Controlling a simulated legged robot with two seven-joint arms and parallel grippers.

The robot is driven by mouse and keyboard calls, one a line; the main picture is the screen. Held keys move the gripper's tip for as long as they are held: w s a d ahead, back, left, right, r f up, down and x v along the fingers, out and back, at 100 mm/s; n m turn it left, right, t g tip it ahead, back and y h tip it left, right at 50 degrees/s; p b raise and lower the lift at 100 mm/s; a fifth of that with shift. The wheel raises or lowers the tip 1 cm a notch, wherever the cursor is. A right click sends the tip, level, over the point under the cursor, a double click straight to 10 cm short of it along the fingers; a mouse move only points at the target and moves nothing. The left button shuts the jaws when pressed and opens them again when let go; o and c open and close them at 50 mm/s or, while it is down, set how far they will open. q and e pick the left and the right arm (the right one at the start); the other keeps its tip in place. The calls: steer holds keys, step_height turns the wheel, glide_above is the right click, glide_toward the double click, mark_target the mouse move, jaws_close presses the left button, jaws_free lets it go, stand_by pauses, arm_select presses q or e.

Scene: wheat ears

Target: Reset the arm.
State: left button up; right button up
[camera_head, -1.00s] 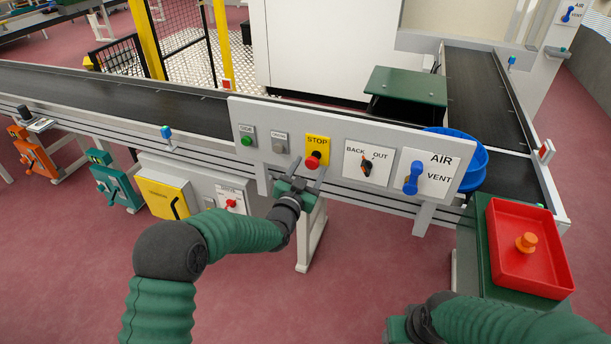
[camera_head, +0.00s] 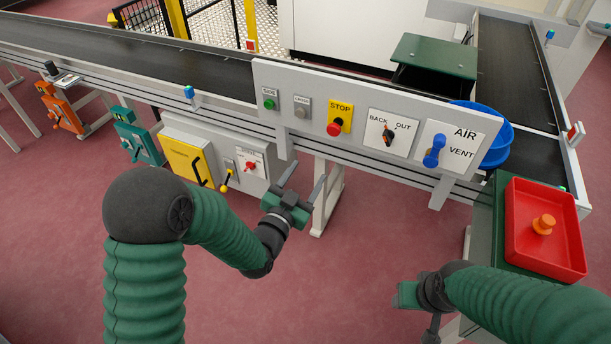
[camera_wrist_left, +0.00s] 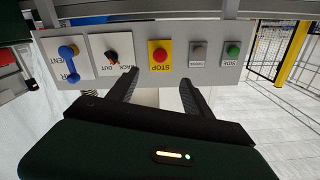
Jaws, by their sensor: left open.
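My left gripper (camera_head: 302,184) is open and empty, in front of and below the control panel (camera_head: 285,83), apart from it. Its spread fingers also show in the left wrist view (camera_wrist_left: 160,85), where the panel appears upside down. The panel carries a green button (camera_head: 270,104), a grey button (camera_head: 300,112), a red STOP button (camera_head: 334,128) on yellow, a black BACK/OUT knob (camera_head: 389,137) and a blue AIR/VENT lever (camera_head: 434,152). My right gripper (camera_head: 408,297) is low at the right; its fingers cannot be made out clearly.
A conveyor (camera_head: 150,62) runs behind the panel. A red tray (camera_head: 573,268) with an orange knobbed piece (camera_head: 543,224) stands at the right. A blue bowl (camera_head: 497,147) sits behind the panel's right end. A yellow box (camera_head: 187,160) hangs below the conveyor. Floor in front is clear.

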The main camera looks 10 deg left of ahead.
arm_select(q)
steer(key=s+a+f+n+g+y, duration=0.2)
steer(key=s+a+f+g+y, duration=0.2)
steer(key=s+a+f+g, duration=0.3)
steer(key=s+a+f+n+g+y, duration=0.1)
steer(key=s+a+n+g, duration=0.15)
steer(key=s, duration=0.55)
steer(key=s+a+f+n+g+y, duration=0.1)
steer(key=s+a+f+n+g, duration=0.1)
steer(key=s+a+g, duration=0.35)
steer(key=s+d+r+p, duration=0.1)
steer(key=s+r+p, duration=0.1)
steer(key=r+p, duration=0.5)
steer(key=s+r+p, duration=0.2)
steer(key=r+p, duration=0.6)
steer(key=shift+d, duration=0.35)
steer(key=shift+r, duration=0.1)
